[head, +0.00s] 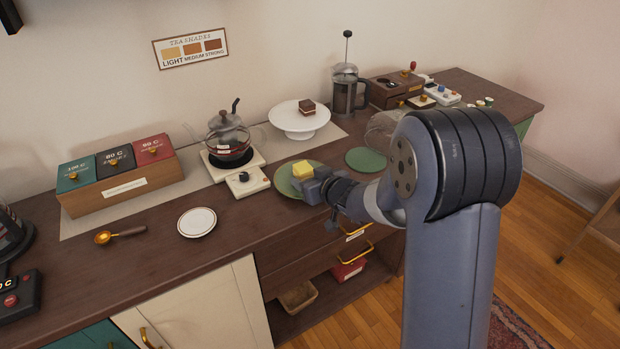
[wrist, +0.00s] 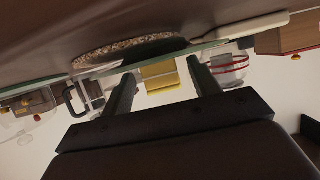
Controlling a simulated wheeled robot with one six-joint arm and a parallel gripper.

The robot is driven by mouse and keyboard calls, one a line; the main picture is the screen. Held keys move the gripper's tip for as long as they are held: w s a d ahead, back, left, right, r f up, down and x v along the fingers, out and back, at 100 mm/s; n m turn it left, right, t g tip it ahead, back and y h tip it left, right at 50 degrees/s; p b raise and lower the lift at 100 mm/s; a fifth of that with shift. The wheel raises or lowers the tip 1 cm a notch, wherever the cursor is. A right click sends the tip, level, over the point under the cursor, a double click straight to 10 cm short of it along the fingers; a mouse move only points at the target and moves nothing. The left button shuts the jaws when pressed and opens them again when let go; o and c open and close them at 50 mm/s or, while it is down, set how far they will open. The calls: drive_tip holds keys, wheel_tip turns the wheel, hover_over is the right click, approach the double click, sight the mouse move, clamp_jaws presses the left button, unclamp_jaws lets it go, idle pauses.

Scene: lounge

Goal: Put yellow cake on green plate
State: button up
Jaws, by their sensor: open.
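The yellow cake (head: 302,169) is a small block that appears to rest on the green plate (head: 285,186) in the middle of the counter. In the wrist view, which looks upside down, the yellow cake (wrist: 160,76) shows between my two fingers, against the edge of the green plate (wrist: 150,60). My gripper (head: 308,186) is open, at the right front of the cake and low over the plate. In the wrist view my gripper (wrist: 163,85) has a gap on both sides of the cake. My gripper hides part of the plate.
A second green plate (head: 365,159) lies to the right, near a glass vessel (head: 384,129). A white cake stand (head: 299,122) holds a chocolate cake (head: 308,107). A glass teapot (head: 229,140) and a French press (head: 346,90) stand behind. A small white plate (head: 197,222) lies left.

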drive_tip(key=shift+r, duration=0.2)
drive_tip(key=shift+s+d+r, duration=0.15)
drive_tip(key=shift+s, duration=0.05)
drive_tip(key=p+v, duration=0.1)
drive_tip(key=v, duration=1)
drive_tip(key=shift+s, duration=0.2)
